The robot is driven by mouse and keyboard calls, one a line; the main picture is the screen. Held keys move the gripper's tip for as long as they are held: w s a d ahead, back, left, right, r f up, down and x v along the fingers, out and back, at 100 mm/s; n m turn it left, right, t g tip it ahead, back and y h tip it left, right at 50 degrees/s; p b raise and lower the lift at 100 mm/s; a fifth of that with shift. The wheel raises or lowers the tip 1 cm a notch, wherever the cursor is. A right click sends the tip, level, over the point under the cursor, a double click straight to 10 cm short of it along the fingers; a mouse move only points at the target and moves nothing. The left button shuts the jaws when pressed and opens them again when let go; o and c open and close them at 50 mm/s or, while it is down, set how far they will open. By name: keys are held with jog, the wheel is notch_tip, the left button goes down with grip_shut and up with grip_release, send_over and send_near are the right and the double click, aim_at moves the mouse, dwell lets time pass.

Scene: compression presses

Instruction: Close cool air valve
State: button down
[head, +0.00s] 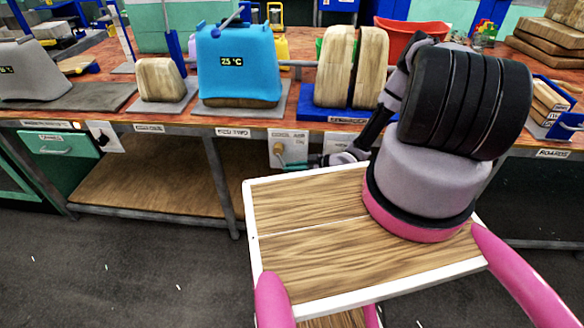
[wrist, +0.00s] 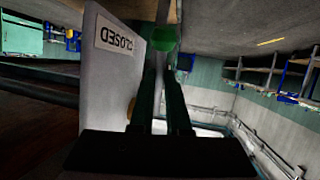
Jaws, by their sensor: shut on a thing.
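The cool air valve is on a white panel (head: 288,142) under the table's front edge in the head view. Its round brass-coloured body (head: 278,150) shows on the panel. My gripper (head: 292,167) reaches in from the right, just below and beside that body. In the wrist view my gripper (wrist: 165,72) has its two dark fingers around the valve's green handle (wrist: 165,40), whose end shows at the fingertips. The white panel with an upside-down CLOSED label (wrist: 114,36) stands left of the fingers. Most of the handle is hidden by the fingers.
A blue press cover (head: 238,75) reading 25 °C and wooden blocks (head: 336,65) stand on the table above. Another white valve panel (head: 102,136) is at the left. My wood-topped base lies in front. A wooden lower shelf (head: 140,185) is under the table.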

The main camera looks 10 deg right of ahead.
jog(key=c, duration=0.9)
grip_release()
jog(key=shift+d, duration=0.1)
jog(key=v, duration=1)
jog(key=shift+s+d+r, duration=0.15)
jog(key=shift+d+r, duration=0.05)
